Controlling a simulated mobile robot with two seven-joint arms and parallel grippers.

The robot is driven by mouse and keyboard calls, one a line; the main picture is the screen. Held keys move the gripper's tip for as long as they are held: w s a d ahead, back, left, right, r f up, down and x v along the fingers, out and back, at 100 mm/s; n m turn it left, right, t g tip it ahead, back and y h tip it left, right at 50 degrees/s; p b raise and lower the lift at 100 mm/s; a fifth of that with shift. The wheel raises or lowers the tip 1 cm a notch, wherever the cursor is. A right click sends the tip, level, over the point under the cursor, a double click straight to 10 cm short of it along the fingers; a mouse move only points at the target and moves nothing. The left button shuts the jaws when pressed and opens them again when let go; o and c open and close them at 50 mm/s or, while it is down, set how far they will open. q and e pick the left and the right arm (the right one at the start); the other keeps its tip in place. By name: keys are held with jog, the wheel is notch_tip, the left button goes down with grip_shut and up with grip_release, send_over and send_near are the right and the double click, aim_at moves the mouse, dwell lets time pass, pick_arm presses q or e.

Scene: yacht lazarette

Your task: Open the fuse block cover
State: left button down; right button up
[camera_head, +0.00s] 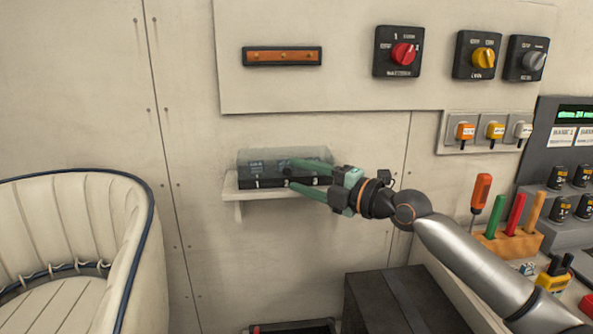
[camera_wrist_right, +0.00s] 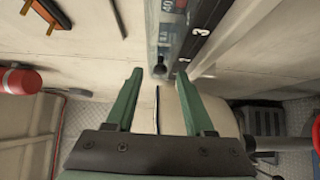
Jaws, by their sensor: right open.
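The fuse block (camera_head: 262,180) is a dark box on a small white wall shelf (camera_head: 237,189) in the head view. A clear, see-through cover (camera_head: 262,154) lies over it and looks shut. My right gripper (camera_head: 288,175) reaches in from the right, with its green fingers apart in front of the block's right part. In the right wrist view the open fingers (camera_wrist_right: 160,77) point toward the block's end (camera_wrist_right: 178,36), with nothing seen between them. I cannot tell whether a finger touches the cover. The fingers hide part of the block's front. My left gripper is not in view.
Rotary switches (camera_head: 402,52) and a copper-coloured bar (camera_head: 282,56) are on the wall panel above. Tools in a wooden holder (camera_head: 508,243) stand at the right. A dark box (camera_head: 400,300) is below my arm, and a cream seat (camera_head: 75,245) is at the left.

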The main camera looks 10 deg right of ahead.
jog(key=shift+x, duration=0.8)
grip_shut()
dwell(1.0)
